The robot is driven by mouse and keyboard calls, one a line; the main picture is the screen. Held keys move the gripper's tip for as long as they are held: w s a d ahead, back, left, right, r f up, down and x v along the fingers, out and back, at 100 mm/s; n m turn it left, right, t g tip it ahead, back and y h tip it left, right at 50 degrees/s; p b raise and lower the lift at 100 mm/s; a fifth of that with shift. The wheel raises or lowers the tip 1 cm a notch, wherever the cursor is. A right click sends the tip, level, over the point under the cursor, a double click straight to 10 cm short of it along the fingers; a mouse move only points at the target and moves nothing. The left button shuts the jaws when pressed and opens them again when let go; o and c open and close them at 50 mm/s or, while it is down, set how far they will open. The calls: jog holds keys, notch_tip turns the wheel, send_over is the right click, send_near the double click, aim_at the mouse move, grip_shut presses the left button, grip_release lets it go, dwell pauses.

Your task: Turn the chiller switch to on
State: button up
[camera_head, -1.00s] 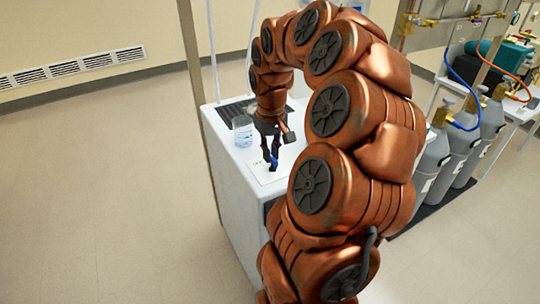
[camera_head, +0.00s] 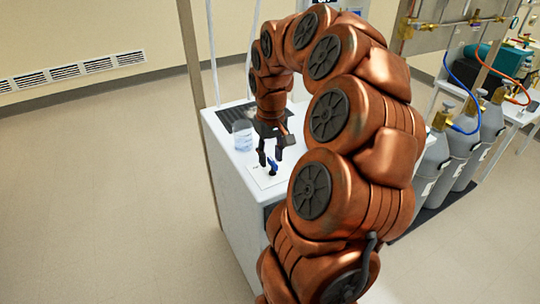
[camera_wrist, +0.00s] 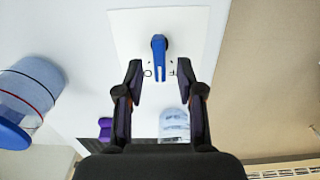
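The chiller switch is a blue lever handle (camera_wrist: 159,57) on a white plate (camera_wrist: 127,30). In the wrist view the lever points down the picture, toward my gripper, with small dark marks on the plate beside its tip. In the head view the blue handle (camera_head: 272,164) stands on the white top of the chiller (camera_head: 232,168). My gripper (camera_wrist: 160,70) is open and empty. Its two fingers lie either side of the lever tip in the picture, with gaps on both sides. The head view shows the gripper (camera_head: 270,160) just over the switch; its exact height is unclear.
A clear container (camera_head: 243,136) stands on the chiller top beside a dark grille (camera_head: 229,112). The wrist view shows a blue-capped jar (camera_wrist: 30,95) at left, a clear vessel (camera_wrist: 174,124) and a purple object (camera_wrist: 105,128). Gas cylinders (camera_head: 464,143) stand at right.

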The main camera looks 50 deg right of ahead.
aim_at(271, 158)
notch_tip(271, 158, up, 12)
jog(key=shift+f, duration=0.15)
dwell(0.4)
dwell(0.3)
